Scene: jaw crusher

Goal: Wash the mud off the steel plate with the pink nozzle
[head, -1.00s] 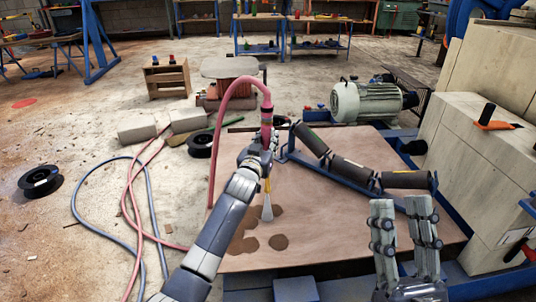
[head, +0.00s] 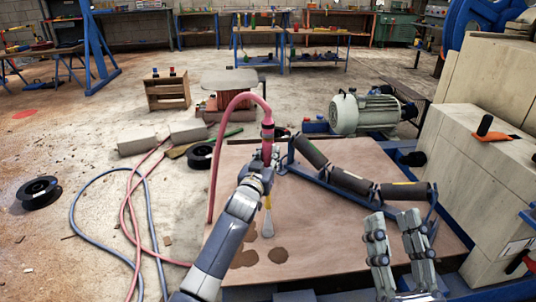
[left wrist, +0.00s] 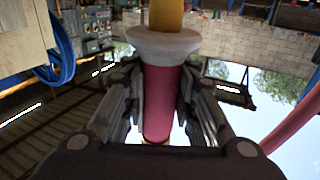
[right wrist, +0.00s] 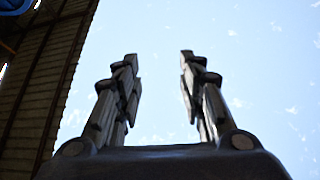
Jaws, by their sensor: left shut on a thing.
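The steel plate (head: 335,240) lies flat in front of me, reddish-brown. Dark mud patches remain visible near its front left: one (head: 278,256) to the right and a larger one (head: 243,259) beside my left arm, which may hide part of it. My left gripper (head: 262,162) is shut on the pink nozzle (head: 267,132), held upright above the plate. In the left wrist view the nozzle (left wrist: 162,100) sits between both fingers. A pale jet (head: 268,222) points down from it onto the plate, just behind the patches. My right gripper (head: 400,245) is open and empty; it also shows in the right wrist view (right wrist: 160,85).
A blue frame with dark rollers (head: 350,178) lies across the plate's back right. Pale machine blocks (head: 475,150) stand at the right. A motor (head: 365,112) stands behind the plate. Pink and blue hoses (head: 80,205) and a black reel (head: 38,192) lie on the left floor.

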